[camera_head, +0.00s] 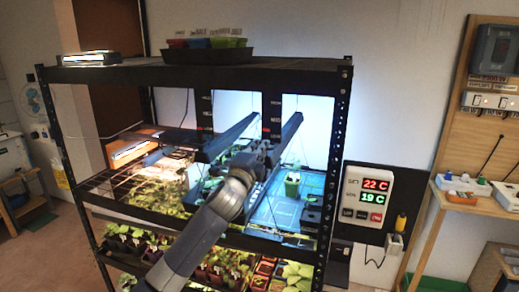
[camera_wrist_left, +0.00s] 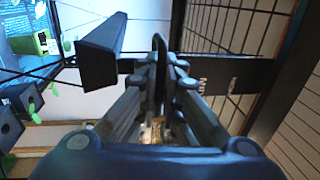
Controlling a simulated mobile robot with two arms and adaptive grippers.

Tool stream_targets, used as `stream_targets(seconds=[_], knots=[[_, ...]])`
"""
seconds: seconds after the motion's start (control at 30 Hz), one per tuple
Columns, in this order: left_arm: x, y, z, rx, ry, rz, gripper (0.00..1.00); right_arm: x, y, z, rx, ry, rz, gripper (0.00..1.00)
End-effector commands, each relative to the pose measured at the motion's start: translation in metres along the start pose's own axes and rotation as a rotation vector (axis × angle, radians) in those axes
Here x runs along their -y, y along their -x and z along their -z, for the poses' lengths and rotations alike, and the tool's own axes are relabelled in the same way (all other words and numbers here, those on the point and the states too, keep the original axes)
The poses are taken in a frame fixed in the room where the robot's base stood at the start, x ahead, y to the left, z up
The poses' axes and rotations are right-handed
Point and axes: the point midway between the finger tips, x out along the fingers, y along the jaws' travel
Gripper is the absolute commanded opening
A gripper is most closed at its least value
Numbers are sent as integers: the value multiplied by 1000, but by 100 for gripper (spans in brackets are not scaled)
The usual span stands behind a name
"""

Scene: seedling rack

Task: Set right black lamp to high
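The right black lamp (camera_head: 290,132) is a long dark bar on the rack's upper level, right of a similar left black lamp (camera_head: 230,137). A dark upright strip with small white labels (camera_head: 272,115) stands behind it; I cannot read the lamp's setting. My left gripper (camera_head: 266,152) is near the lamp's lower left side, and I cannot tell whether they touch. In the left wrist view a black lamp body (camera_wrist_left: 103,50) lies left of my fingers (camera_wrist_left: 168,62). My right gripper is not seen.
The black rack's top shelf (camera_head: 200,75) holds a dark seedling tray (camera_head: 205,56). Seedlings (camera_head: 155,190) and a small green pot (camera_head: 292,185) stand below the lamps. A white display panel (camera_head: 366,200) hangs right of the rack. A wooden stand (camera_head: 440,150) is farther right.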

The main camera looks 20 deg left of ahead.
Motion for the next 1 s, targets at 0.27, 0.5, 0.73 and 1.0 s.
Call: stream_targets(seconds=[0.27,0.5,0.73,1.0], knots=[[64,-10,-1,0,-2,11,0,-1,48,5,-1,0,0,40],[86,-14,-1,0,-1,9,0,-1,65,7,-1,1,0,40],[86,-14,-1,0,0,13,0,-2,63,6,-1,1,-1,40],[85,-14,-1,0,0,11,26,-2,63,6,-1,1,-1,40]])
